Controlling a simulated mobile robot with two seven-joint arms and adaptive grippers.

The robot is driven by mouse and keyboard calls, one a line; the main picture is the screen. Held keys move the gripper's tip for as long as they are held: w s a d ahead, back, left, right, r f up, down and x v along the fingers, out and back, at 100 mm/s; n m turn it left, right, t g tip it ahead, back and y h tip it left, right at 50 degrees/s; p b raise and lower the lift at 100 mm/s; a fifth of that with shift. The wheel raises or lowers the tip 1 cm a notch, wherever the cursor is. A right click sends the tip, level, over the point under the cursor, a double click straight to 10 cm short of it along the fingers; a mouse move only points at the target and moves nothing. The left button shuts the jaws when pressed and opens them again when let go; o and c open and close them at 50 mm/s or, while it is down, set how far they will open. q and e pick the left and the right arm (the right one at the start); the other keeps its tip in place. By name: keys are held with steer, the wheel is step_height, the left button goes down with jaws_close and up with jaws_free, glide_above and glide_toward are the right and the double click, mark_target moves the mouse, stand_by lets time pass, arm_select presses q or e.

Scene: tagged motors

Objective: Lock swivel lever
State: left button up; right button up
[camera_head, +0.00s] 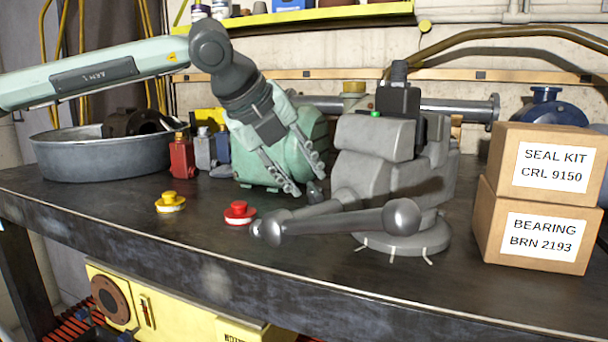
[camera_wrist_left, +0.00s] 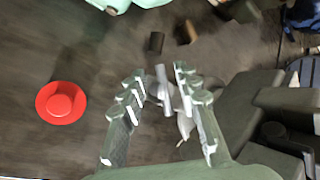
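A grey bench vise (camera_head: 378,140) stands on the dark workbench, with a ball-ended handle (camera_head: 345,222) across its front and a round swivel base (camera_head: 405,243) below. My left gripper (camera_head: 308,184) points down at the left side of the vise with its fingers spread. In the left wrist view the open gripper (camera_wrist_left: 160,76) has a small light-grey lever (camera_wrist_left: 163,88) showing between its fingers, beside the vise body (camera_wrist_left: 240,105). In the head view the lever's knob (camera_head: 315,193) shows only in part near the fingertips. I cannot tell whether the fingers touch the lever. My right gripper is not in view.
A red cap-shaped button (camera_head: 239,211) and a yellow one (camera_head: 170,203) lie left of the vise. A green motor (camera_head: 258,165) stands behind my gripper. Two cardboard boxes (camera_head: 535,195) are stacked at right. A metal basin (camera_head: 85,155) stands at left.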

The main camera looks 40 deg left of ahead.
arm_select(q)
steer(key=shift+w+f, duration=0.25)
jaws_close()
